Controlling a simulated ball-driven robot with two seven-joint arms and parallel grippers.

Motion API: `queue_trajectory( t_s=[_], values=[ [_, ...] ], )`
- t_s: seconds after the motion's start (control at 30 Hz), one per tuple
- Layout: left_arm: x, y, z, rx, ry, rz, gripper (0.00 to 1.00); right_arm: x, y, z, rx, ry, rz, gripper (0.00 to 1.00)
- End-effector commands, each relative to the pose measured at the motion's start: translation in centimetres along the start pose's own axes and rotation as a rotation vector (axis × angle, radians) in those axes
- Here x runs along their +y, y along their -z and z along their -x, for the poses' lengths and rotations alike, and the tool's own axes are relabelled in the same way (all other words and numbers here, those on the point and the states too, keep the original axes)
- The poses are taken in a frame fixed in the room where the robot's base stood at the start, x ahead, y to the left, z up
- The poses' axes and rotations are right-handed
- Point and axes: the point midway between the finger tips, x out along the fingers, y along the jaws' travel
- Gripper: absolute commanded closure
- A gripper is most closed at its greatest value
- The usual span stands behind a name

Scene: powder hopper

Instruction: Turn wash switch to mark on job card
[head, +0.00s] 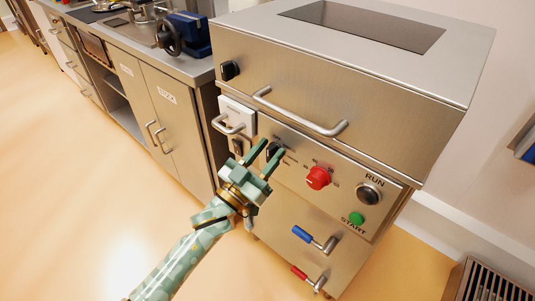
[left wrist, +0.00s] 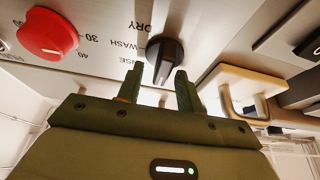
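The wash switch is a black knob (left wrist: 165,58) on the machine's steel panel, with WASH, DRY and a partly hidden label printed beside it in the left wrist view. In the head view the knob (head: 274,149) is partly hidden by my left gripper (head: 273,146). The left gripper (left wrist: 160,74) is open, its two green fingers apart. The knob's near end lies at the tips, roughly between them; contact cannot be told. My right gripper is out of view.
A red dial (head: 318,178), RUN button (head: 369,193) and green START button (head: 357,218) are on the same panel. Blue (head: 302,233) and red (head: 299,271) levers are below. A long bar handle (head: 300,113) juts out above. A loop handle (left wrist: 245,88) is close right of the fingers.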

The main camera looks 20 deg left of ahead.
Motion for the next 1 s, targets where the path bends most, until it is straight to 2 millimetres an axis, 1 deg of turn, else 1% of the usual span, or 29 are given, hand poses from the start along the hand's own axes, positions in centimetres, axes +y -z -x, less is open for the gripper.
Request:
queue_trajectory(
  t_s=[0.17, 0.2, 0.27, 0.3, 0.33, 0.77, 1.0],
  values=[
    [0.0, 0.0, 0.0, 0.0, 0.0, 0.0, 0.64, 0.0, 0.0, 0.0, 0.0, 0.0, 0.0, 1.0],
    [0.0, 0.0, 0.0, 0.0, 0.0, 0.0, 0.69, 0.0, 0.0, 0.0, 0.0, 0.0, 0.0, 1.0],
    [0.0, 0.0, 0.0, 0.0, 0.0, 0.0, 0.86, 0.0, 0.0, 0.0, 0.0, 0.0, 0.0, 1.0],
    [0.0, 0.0, 0.0, -0.001, 0.0, 0.0, 0.97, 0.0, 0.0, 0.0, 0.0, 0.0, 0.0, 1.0],
    [0.0, 0.0, 0.0, -0.002, 0.0, 0.0, 1.0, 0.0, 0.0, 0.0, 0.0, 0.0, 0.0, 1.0],
    [0.1, -0.5, 0.3, -0.014, -0.012, -0.031, 1.0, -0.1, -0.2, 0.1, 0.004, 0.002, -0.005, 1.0],
    [0.2, -0.5, 0.3, -0.016, -0.062, -0.151, 1.0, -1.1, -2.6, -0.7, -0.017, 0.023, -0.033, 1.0]
  ],
)
